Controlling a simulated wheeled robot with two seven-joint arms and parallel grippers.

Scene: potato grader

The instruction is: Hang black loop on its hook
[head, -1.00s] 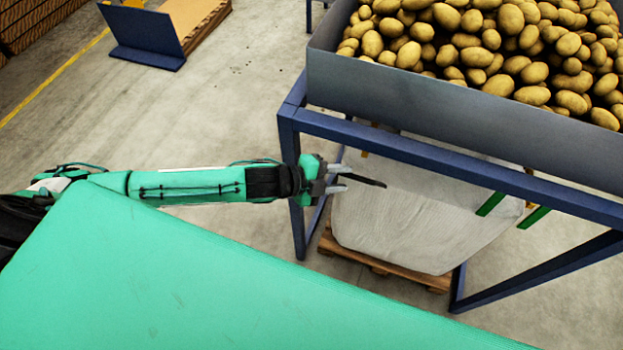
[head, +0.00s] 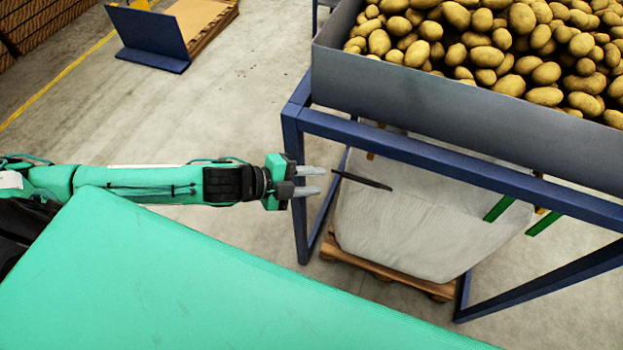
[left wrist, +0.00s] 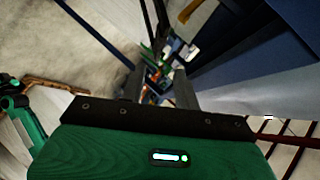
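The black loop (head: 362,181) is a thin dark strip at the near upper part of the pale bulk bag (head: 395,230), pointing left. My left gripper (head: 316,181) is just left of the loop's free end, its two grey fingers apart and empty, with a small gap to the loop. The left wrist view also shows the fingers (left wrist: 160,75) spread apart. A small yellow-brown piece (head: 370,155), perhaps a hook, shows under the frame's near left beam. Whether the loop touches it I cannot tell. My right gripper is not in view.
The blue frame (head: 420,163) carries a grey bin (head: 440,105) full of potatoes (head: 500,45). Two green loops (head: 499,208) (head: 543,223) show at the bag's right. The bag stands on a wooden pallet (head: 400,279).

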